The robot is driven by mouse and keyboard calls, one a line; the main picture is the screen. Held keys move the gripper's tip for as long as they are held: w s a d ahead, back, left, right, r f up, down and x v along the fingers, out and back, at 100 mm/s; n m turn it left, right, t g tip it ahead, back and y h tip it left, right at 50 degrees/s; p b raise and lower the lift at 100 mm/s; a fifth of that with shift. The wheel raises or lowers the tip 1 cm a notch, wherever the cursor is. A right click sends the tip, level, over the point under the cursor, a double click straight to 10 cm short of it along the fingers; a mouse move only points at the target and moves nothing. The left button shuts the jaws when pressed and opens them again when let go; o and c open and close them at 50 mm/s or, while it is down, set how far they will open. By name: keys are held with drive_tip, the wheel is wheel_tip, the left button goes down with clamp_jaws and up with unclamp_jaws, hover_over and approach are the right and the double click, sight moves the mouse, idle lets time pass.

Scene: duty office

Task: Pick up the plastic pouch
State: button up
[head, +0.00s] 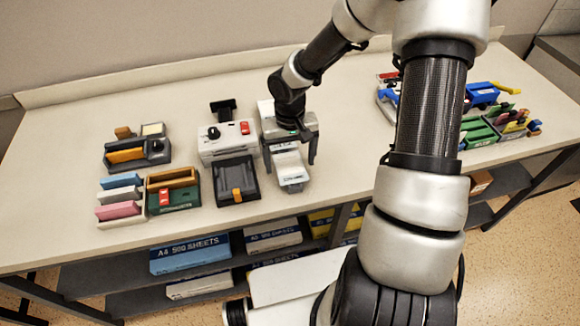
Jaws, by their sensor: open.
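A white device with a red part (228,142) and a black tray with an orange tab (236,181) stand close on the left. Farther left are a green box (173,192) and coloured blocks (118,210). Tools crowd the right side (485,95). The table's (60,180) left end is clear.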

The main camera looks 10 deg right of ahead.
drive_tip(key=c, duration=1.1)
